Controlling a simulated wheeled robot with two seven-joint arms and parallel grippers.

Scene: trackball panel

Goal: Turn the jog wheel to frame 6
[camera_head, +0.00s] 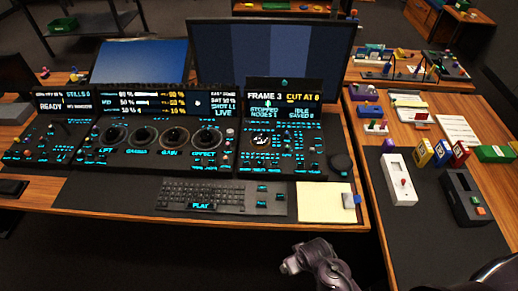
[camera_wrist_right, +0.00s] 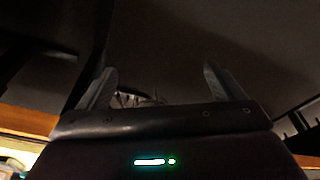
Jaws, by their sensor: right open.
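The jog wheel appears to be the round dial (camera_head: 262,141) with a pale, bright centre on the right-hand console panel. A part of my right arm shows at the bottom of the head view, below the desk's front edge. My left gripper is not in view.
Several trackballs (camera_head: 176,138) with rings line the middle panel. A keyboard (camera_head: 222,197) and a yellow notepad (camera_head: 325,203) lie in front. A dark puck-like knob (camera_head: 341,165) sits right of the wheel panel. A side table holds a white switch box (camera_head: 398,180) and other items.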

